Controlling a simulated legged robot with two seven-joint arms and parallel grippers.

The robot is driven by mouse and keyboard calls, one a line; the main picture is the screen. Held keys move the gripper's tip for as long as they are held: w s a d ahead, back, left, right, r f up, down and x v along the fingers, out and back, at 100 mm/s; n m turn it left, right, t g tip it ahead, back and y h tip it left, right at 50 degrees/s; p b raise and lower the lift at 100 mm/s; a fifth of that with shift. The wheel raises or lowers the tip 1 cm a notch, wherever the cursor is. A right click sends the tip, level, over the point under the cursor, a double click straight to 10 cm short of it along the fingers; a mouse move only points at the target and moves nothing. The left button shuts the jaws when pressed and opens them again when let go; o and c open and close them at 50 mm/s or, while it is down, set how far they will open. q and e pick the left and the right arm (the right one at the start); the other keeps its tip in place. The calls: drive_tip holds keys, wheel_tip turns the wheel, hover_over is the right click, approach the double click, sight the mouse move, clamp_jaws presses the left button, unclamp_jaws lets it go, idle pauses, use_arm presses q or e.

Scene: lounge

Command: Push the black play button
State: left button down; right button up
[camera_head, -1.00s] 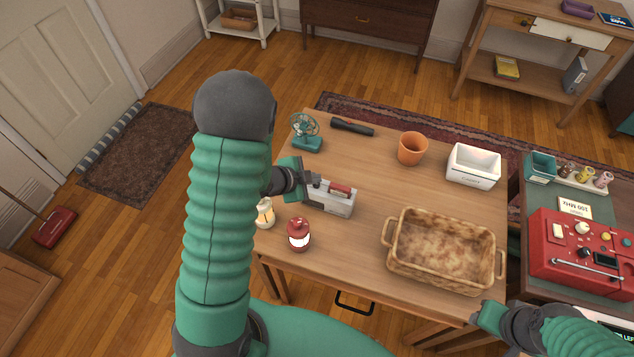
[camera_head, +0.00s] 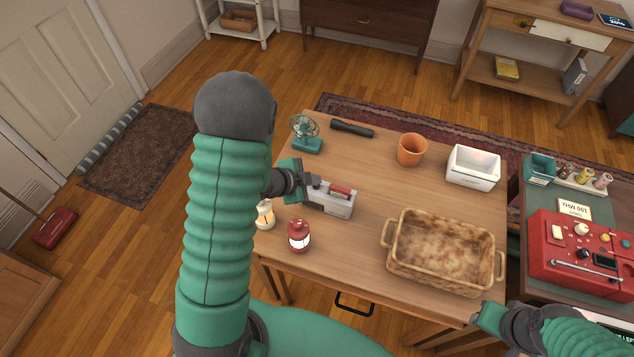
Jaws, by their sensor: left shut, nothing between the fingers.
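A small grey device (camera_head: 334,201) with a red part on top lies on the wooden table (camera_head: 375,185), left of the middle. My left gripper (camera_head: 304,190) is shut and empty at the device's left end, touching it or very close; I cannot tell which. No black play button can be made out; the device's left end is partly hidden by the gripper. A red radio-like box (camera_head: 583,254) with knobs, one black, stands on the dark table at the right. My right gripper (camera_head: 486,316) is near the table's front right corner, its fingers unclear.
The table's middle is clear.

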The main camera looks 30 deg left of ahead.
sight(314, 187)
use_arm(q)
drive_tip(key=shift+r, duration=0.15)
wheel_tip(314, 187, up, 6)
drive_tip(key=p, duration=0.5)
drive_tip(key=shift+p, duration=0.35)
